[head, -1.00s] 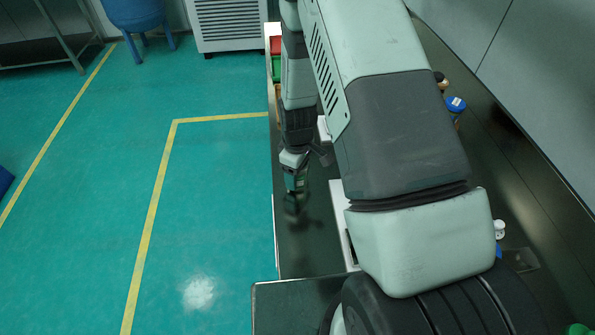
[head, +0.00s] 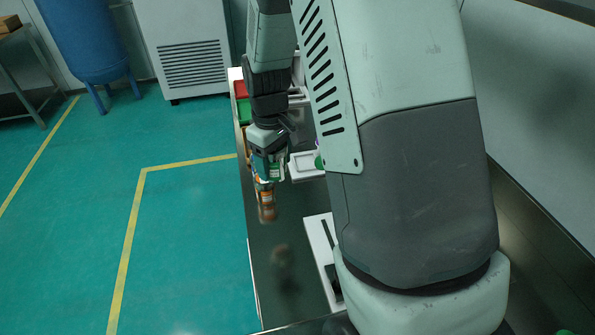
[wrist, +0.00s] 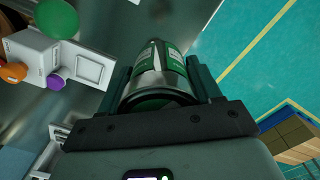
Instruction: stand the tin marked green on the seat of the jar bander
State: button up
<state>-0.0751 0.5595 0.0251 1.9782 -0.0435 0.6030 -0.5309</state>
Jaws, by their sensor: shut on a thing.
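My gripper (head: 268,160) is shut on the tin marked green (wrist: 158,70), a metal tin with a green and white label. In the wrist view the tin lies between both fingers, with its near end towards the camera. In the head view the tin is partly hidden by the fingers, above the dark bench. A white machine with a square raised plate (wrist: 92,68) stands beside the tin in the wrist view, apart from it; it looks like the jar bander. It also shows right of my gripper in the head view (head: 304,172), partly hidden by my arm.
An orange-brown jar (head: 266,200) shows just below my gripper, close to the bench's left edge. Red (head: 240,88) and green (head: 243,110) bins stand farther back. Green (wrist: 57,18), purple (wrist: 56,82) and orange (wrist: 13,72) round parts show by the white machine.

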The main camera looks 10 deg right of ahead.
jog(key=w+d+r+m, duration=0.1)
jog(key=d+r+m, duration=0.15)
jog(key=r, duration=0.35)
jog(key=w+d+r+m, duration=0.2)
jog(key=r+m, duration=0.1)
jog(key=r, duration=0.4)
jog(key=w+d+f+n, duration=0.2)
jog(key=w+f+n, duration=0.1)
jog(key=w+f, duration=0.2)
jog(key=w+d+f+n, duration=0.3)
jog(key=w+f, duration=0.3)
jog(key=w, duration=0.1)
jog(key=shift+w+d+f, duration=0.2)
jog(key=shift+d+f, duration=0.05)
jog(key=shift+f, duration=0.05)
jog(key=w+d+f+n, duration=0.1)
jog(key=f, duration=0.1)
jog(key=w+f+n, duration=0.1)
jog(key=f, duration=0.1)
jog(key=w+d+f+n, duration=0.1)
jog(key=f, duration=0.2)
jog(key=shift+w+d, duration=0.25)
jog(key=shift+d, duration=0.1)
send_over(306, 163)
notch_tip(306, 163, down, 6)
jog(key=shift+f, duration=2.25)
